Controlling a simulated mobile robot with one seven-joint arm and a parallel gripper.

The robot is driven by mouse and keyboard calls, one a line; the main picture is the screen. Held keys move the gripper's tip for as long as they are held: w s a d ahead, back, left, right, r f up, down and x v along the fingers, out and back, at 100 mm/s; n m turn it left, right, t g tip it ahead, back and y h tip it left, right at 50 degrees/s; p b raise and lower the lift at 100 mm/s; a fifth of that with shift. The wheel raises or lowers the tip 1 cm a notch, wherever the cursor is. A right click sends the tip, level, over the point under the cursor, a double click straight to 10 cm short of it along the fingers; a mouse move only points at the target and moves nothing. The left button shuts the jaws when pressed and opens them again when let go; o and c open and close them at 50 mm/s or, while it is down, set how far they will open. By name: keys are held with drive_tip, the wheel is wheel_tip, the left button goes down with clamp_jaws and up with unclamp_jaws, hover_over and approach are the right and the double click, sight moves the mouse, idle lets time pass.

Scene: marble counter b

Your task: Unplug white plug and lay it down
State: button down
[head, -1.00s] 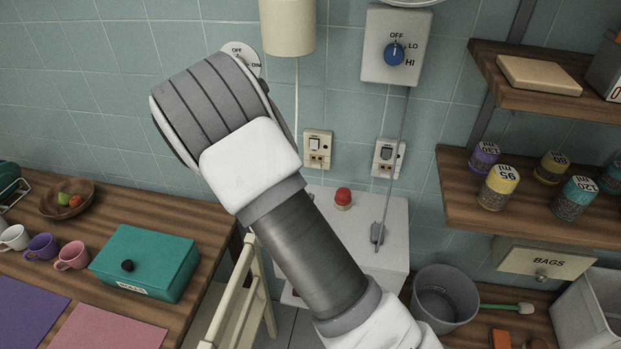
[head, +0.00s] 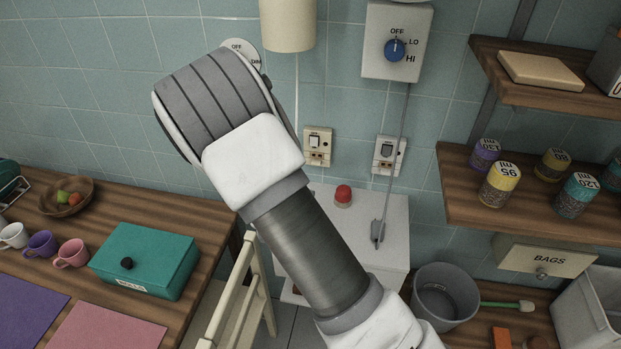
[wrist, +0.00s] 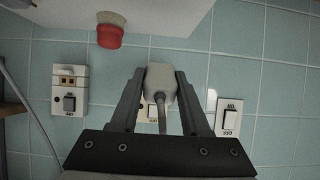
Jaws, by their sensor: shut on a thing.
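The white plug (wrist: 160,78) shows in the wrist view, held between the two fingers of my gripper (wrist: 158,85). The gripper is shut on it, and its grey cord runs back toward the camera. The plug overlaps a switched wall socket (wrist: 150,110) in that view. In the head view that socket (head: 318,147) shows with its holes uncovered, and the plug appears apart from it. My fingers and the plug are hidden behind my own wrist in the head view. A white cord (head: 297,90) hangs from the lamp down behind my arm.
A white stand (head: 390,215) below the sockets bears a red button (head: 343,195) and a grey plug (head: 378,234). A second socket (head: 389,155) is to the right. A chair (head: 235,295), wooden table (head: 205,270) with teal box (head: 145,260), and shelves (head: 520,215) flank the stand.

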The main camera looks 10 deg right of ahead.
drive_tip(key=shift+f+b, duration=2.7)
drive_tip(key=shift+f, duration=0.25)
drive_tip(key=shift+f+b, duration=1.5)
drive_tip(key=shift+f, duration=0.15)
drive_tip(key=shift+c, duration=1.5)
unclamp_jaws()
